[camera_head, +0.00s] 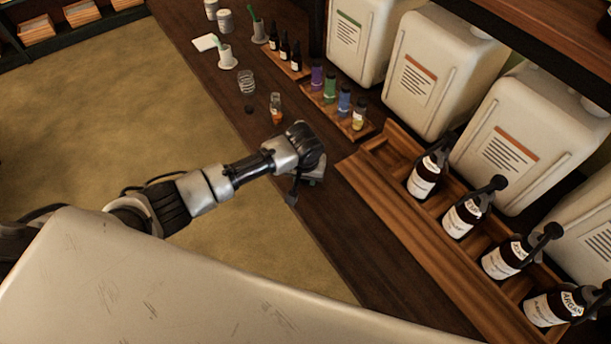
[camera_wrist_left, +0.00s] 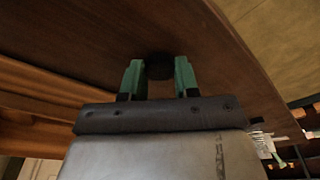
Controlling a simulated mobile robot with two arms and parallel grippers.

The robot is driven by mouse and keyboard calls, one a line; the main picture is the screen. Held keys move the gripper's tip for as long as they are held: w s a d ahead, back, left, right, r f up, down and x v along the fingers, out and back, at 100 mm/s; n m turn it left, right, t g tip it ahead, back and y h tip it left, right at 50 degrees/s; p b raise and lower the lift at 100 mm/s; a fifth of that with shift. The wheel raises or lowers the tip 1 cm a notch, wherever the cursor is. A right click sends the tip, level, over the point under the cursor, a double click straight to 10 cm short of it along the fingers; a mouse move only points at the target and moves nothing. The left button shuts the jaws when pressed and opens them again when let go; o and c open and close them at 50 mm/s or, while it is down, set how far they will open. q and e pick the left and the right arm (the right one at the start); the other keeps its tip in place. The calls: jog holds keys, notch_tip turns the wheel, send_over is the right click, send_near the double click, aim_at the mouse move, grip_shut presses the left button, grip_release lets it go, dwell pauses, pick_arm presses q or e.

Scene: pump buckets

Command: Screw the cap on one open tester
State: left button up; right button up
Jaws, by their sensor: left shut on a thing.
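My left gripper (camera_head: 308,183) is low over the dark wooden counter, right of its front edge; my wrist partly hides its fingers in the head view. In the left wrist view the green fingertips (camera_wrist_left: 158,76) are shut on a small dark round cap (camera_wrist_left: 159,67). A small glass tester (camera_head: 276,107) with orange at its base stands on the counter beyond the gripper, apart from it. Another small dark cap (camera_head: 249,109) lies left of that tester. My right gripper is not in view.
A small tray (camera_head: 337,120) holds several coloured testers. A wooden crate (camera_head: 385,195) with several dark pump bottles (camera_head: 424,174) stands right of the gripper. Large white canisters (camera_head: 422,75) line the back.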

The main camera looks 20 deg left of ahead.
pick_arm(q)
jog(key=r, duration=0.4)
jog(key=shift+d+r, duration=0.2)
jog(key=s+d+r, duration=0.4)
jog(key=d+r, duration=0.2)
jog(key=d, duration=0.4)
jog(key=shift+s+d+r+b, duration=0.2)
jog(key=shift+d+r+b, duration=0.05)
jog(key=shift+b, duration=0.15)
jog(key=s+a+r, duration=0.4)
jog(key=a, duration=0.3)
jog(key=s+a+r+m, duration=0.1)
jog(key=s+a+r, duration=0.4)
jog(key=a, duration=0.3)
jog(key=shift+s, duration=0.2)
